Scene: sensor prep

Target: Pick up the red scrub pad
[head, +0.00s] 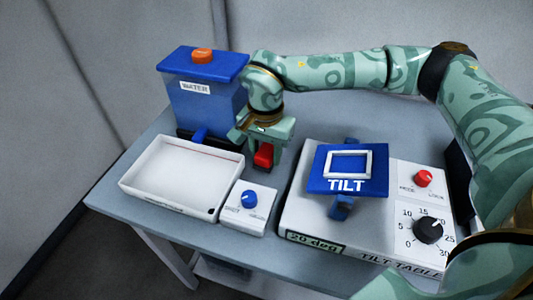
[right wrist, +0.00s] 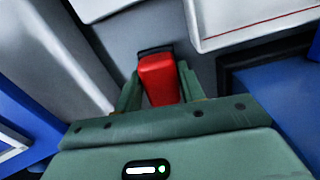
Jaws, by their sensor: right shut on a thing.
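The red scrub pad (head: 264,156) is between the fingers of my right gripper (head: 268,146) in the head view. It is a red block, and in the right wrist view the red scrub pad (right wrist: 159,78) has a dark strip at its far end. The right gripper (right wrist: 158,85) is shut on it, with one green finger on each side. The pad is over the grey table, between the white tray and the tilt table. I cannot tell whether it touches the tabletop. My left gripper is not in view.
A white tray (head: 128,182) and a blue water tank (head: 200,110) with an orange cap are left of the pad. A small box with a blue knob (head: 249,198) is in front. The tilt table (head: 290,213) with its blue plate (head: 318,180) is right.

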